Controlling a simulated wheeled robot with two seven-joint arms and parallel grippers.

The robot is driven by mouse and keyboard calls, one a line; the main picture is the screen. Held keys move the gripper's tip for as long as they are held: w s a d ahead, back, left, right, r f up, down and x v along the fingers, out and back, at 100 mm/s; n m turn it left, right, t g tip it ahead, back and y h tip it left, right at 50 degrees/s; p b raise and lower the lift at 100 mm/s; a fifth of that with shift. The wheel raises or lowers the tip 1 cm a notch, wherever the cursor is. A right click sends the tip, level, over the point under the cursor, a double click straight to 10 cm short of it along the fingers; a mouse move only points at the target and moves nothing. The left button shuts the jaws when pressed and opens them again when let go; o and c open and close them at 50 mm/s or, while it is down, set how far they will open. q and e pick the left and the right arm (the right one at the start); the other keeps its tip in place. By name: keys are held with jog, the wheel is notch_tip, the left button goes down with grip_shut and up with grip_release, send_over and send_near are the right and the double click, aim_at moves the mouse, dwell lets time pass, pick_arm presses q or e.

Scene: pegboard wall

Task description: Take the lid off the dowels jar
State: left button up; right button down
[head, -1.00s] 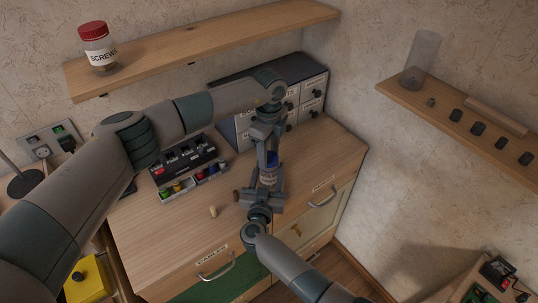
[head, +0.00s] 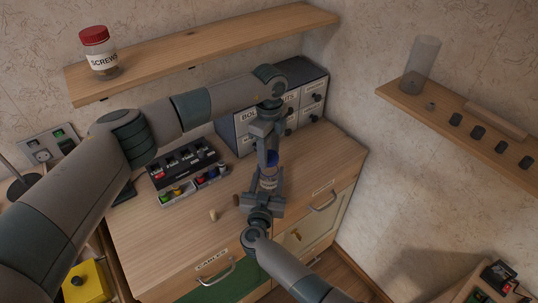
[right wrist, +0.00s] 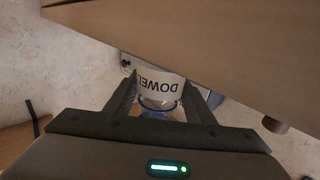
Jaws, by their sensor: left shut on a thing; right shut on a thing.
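The dowels jar (head: 268,183) is a small clear jar with a white label, above the workbench top in the head view. In the right wrist view the jar (right wrist: 160,85) shows its label upside down, reading "DOWEL". My right gripper (right wrist: 158,90) is shut on the jar's body, one finger on each side. The blue lid (head: 271,158) shows at the jar's upper end in the head view. My left gripper (head: 269,150) comes down from above and is shut on the lid. Whether a gap lies between lid and jar is too small to tell.
A small drawer cabinet (head: 309,97) stands close behind my left gripper. A black rack with coloured bins (head: 185,165) and a small wooden peg (head: 213,215) are on the workbench (head: 160,235). A red-lidded screws jar (head: 101,58) stands on the upper shelf.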

pick_arm(q)
jog(key=shift+r, duration=1.35)
pick_arm(e)
jog(key=c, duration=0.7)
grip_release()
jog(key=shift+c, duration=0.2)
jog(key=shift+s, duration=0.1)
pick_arm(q)
jog(key=shift+f+b, duration=0.9)
pick_arm(e)
jog(key=s, duration=0.3)
jog(key=s+a, duration=0.1)
jog(key=s, duration=0.6)
jog(key=shift+s+a+f, duration=0.1)
jog(key=shift+s+a, duration=0.15)
jog(key=shift+a, duration=0.1)
pick_arm(q)
jog(key=shift+f, duration=0.1)
pick_arm(e)
jog(key=shift+s+a, duration=0.1)
jog(key=shift+s, duration=0.5)
